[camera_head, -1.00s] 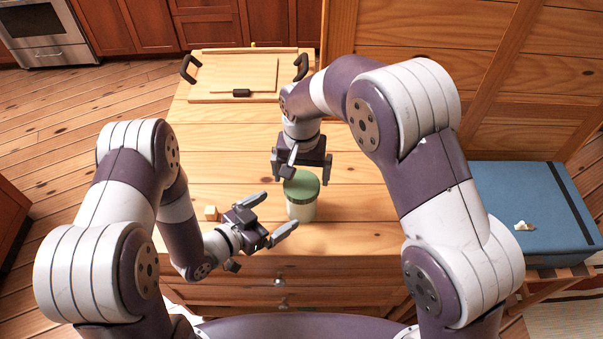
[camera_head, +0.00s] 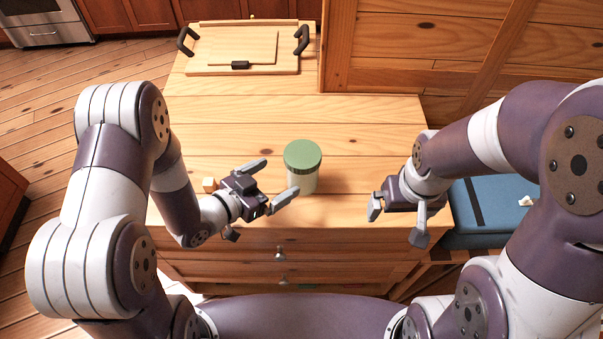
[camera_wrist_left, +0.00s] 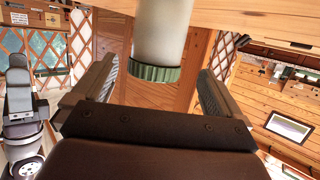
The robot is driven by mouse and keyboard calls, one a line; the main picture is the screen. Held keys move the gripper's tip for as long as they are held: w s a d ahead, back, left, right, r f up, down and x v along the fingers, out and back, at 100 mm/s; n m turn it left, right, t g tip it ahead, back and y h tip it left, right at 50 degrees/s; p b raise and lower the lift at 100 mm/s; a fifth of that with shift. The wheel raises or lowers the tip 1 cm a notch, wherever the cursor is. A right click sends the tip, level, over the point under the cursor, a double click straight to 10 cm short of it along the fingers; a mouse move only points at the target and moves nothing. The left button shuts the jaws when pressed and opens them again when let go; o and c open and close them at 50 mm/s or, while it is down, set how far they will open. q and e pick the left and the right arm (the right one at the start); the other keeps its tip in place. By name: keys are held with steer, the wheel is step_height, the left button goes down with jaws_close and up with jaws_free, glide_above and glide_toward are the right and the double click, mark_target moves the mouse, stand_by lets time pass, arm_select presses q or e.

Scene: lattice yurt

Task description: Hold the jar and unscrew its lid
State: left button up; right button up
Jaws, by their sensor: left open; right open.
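The jar (camera_head: 304,182) is pale with a green lid (camera_head: 302,154) on top, and it stands upright on the wooden chest top. My left gripper (camera_head: 272,183) is open just left of the jar, its fingers pointing towards it and apart from it. In the left wrist view, which looks upside down, the jar (camera_wrist_left: 161,35) and its ribbed green lid (camera_wrist_left: 154,73) show ahead, in the gap between the two open fingers. My right gripper (camera_head: 398,222) is open and empty, to the right of the jar near the chest's front right edge.
A small wooden cube (camera_head: 209,184) lies left of my left gripper. A wooden tray (camera_head: 200,69) with black handles sits at the back of the chest top. A blue box (camera_head: 480,207) stands to the right. The chest top behind the jar is clear.

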mark_target(304, 158)
arm_select(q)
steer(key=x, duration=0.4)
steer(key=shift+d+f, duration=0.1)
steer(key=shift+d, duration=0.25)
steer(key=x, duration=0.3)
steer(key=p+x, duration=0.1)
steer(key=x, duration=0.1)
steer(key=shift+f, duration=0.35)
steer(key=shift+c, duration=1.2)
steer(key=c, duration=0.9)
steer(key=shift+o, duration=0.2)
steer(key=shift+r, duration=0.15)
steer(key=shift+a+r, duration=0.1)
steer(key=shift+r, duration=0.2)
steer(key=r, duration=0.2)
steer(key=d+r, duration=0.1)
steer(key=r, duration=0.1)
steer(key=shift+s, duration=0.25)
steer(key=s+d+r+b, duration=0.1)
steer(key=s+d+r, duration=0.4)
steer(key=d, duration=0.4)
steer(key=shift+s+r, duration=0.3)
steer(key=shift+r, duration=0.35)
